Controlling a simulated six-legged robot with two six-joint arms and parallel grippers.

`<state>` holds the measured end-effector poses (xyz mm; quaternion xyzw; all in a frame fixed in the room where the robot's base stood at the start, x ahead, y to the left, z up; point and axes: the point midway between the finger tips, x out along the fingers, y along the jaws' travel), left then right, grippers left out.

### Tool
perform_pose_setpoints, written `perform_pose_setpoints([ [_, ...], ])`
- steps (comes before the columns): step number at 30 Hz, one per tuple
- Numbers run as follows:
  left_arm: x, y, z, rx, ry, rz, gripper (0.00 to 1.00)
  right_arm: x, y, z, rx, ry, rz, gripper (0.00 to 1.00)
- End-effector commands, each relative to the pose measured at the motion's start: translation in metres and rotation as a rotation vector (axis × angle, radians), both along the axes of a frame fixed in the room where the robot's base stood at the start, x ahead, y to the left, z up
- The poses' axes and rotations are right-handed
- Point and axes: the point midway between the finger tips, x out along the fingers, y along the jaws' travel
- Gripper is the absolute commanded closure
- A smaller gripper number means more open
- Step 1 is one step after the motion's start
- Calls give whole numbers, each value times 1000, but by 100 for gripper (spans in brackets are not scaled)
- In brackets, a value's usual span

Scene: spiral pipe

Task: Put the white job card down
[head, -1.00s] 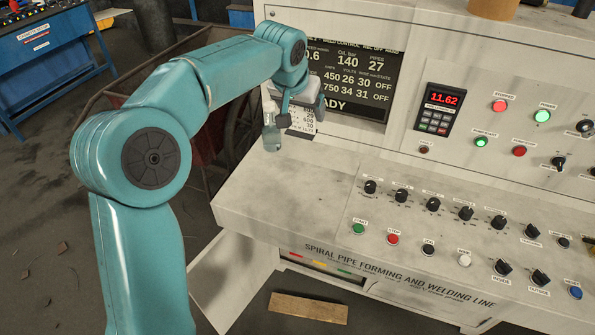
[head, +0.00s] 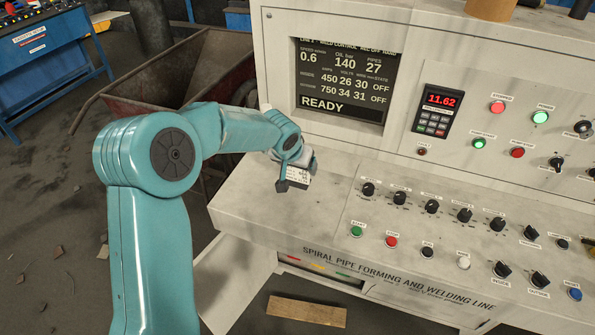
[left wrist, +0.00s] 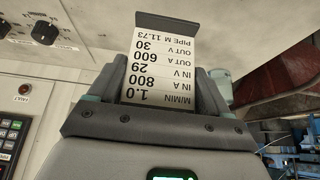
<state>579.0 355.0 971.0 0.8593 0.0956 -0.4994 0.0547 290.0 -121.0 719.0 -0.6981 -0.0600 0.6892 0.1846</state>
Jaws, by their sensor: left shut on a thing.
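The white job card (head: 298,178) is held in my left gripper (head: 297,172), above the left part of the console's desk. In the left wrist view the card (left wrist: 155,72) stands between the two dark fingers of my left gripper (left wrist: 160,92), its printed rows upside down, with a dark strip along its far edge. I cannot tell whether the card touches the desk. My left arm comes in from the left and hides part of the desk's back left. My right gripper is not in view.
The pale desk (head: 250,205) is bare left of the knobs (head: 368,189) and buttons. The lit READY display (head: 345,80) stands behind. A rusty red cart (head: 165,95) is behind my arm. A pale greenish object (left wrist: 222,84) shows beside the gripper in the left wrist view.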

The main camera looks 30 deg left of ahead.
Motion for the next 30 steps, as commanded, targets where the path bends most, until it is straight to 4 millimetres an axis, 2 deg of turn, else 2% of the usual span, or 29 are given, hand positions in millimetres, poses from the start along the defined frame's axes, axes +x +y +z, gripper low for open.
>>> perform_pose_setpoints([
  [1,0,0,-12,0,4,0,53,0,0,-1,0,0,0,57],
  [5,1,0,-27,-1,3,0,53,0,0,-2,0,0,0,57],
  [18,1,0,-33,0,1,0,53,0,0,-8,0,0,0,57],
  [19,1,0,-32,0,1,0,12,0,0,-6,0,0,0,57],
  [20,1,0,-31,0,1,0,2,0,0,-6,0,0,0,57],
  [26,1,0,-31,0,1,0,0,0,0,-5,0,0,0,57],
  [30,0,0,-24,1,-1,0,0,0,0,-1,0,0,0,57],
])
